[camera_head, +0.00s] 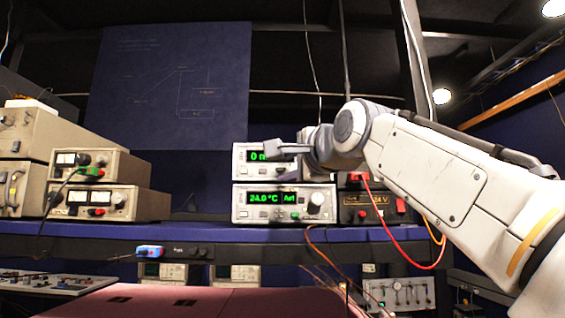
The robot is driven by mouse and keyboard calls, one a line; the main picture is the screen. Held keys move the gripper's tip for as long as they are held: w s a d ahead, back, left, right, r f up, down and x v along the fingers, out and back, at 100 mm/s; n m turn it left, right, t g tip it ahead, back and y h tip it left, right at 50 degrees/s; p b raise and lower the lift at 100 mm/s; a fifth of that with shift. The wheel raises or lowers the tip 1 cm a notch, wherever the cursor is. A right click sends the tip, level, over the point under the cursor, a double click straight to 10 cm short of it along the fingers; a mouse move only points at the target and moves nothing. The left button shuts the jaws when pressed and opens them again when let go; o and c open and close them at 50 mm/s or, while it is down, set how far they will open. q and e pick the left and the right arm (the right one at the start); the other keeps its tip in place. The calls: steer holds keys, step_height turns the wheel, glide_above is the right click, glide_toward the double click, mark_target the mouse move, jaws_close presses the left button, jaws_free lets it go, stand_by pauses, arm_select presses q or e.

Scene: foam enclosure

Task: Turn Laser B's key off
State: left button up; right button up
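My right arm comes in from the right, and its gripper (280,149) is in front of the upper of two stacked grey instruments. The upper instrument (240,172) has a green display reading "0 m", partly covered by the gripper. The lower instrument (245,214) has a green display reading "24.0 °C" and a round knob at its right. I cannot make out a key or a Laser B label; the gripper and wrist hide the upper instrument's right part. The gripper is seen side-on, so its opening and any contact cannot be told. My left gripper is out of view.
The instruments stand on a blue shelf (200,234). A black 24 V supply (362,208) with red and orange cables is close to their right. Beige power supplies (105,203) are at the left. A blue connector (150,251) is at the shelf's front edge. A dark red surface (230,302) lies below.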

steer(key=shift+w+a, duration=0.3)
steer(key=shift+w, duration=0.35)
jaws_close()
steer(key=shift+p, duration=0.3)
